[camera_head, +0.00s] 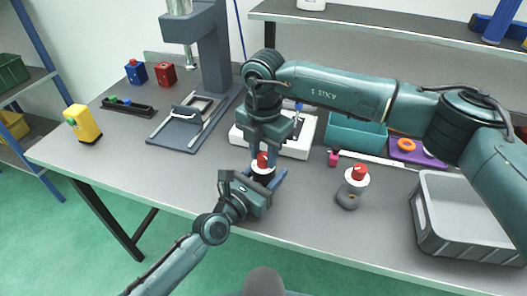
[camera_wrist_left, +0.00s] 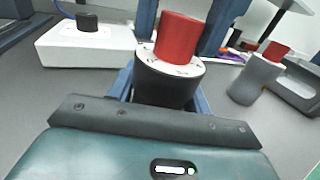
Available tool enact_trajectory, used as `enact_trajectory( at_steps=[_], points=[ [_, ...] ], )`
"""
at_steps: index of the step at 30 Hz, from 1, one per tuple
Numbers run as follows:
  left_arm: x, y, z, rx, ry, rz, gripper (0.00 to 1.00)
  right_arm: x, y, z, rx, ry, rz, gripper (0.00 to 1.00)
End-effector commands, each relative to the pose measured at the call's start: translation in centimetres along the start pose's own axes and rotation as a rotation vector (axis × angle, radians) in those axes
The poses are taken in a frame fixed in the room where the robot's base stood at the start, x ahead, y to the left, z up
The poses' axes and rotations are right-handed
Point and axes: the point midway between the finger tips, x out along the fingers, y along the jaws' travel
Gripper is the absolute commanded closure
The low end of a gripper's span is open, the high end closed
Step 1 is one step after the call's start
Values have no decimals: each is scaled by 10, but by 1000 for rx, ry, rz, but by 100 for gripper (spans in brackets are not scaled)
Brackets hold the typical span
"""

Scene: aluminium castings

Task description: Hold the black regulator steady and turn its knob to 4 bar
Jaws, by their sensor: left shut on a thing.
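The black regulator (camera_wrist_left: 165,86) has a white dial face and a red knob (camera_wrist_left: 180,38). It stands upright between the blue fingers of my left gripper (camera_head: 266,186), which is shut on its body. In the head view the red knob (camera_head: 263,159) shows just under my right gripper (camera_head: 266,148), which points down from above. In the left wrist view the right gripper's blue fingers show on both sides of the knob, partly hidden by it. I cannot tell whether they touch it. The dial marks are too small to read.
A grey regulator (camera_head: 347,200) with a red knob stands to the right. A grey crate (camera_head: 425,215) is at the right edge. A white block (camera_head: 301,148), a teal bin (camera_head: 355,135) and a purple tray (camera_head: 420,157) lie behind. A press (camera_head: 207,60) stands left; the front-left table is clear.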

Motion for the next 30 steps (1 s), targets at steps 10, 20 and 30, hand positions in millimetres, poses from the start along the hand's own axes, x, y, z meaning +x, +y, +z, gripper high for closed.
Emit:
enact_trajectory(
  at_steps=[10,20,30],
  points=[
    [0,0,-2,0,3,-1,82,0,0,0,-1,1,-1,53],
    [0,0,-2,0,3,-1,82,-30,0,0,-2,-1,3,53],
    [0,0,-2,0,3,-1,82,-99,0,0,-1,-1,3,53]
  ],
)
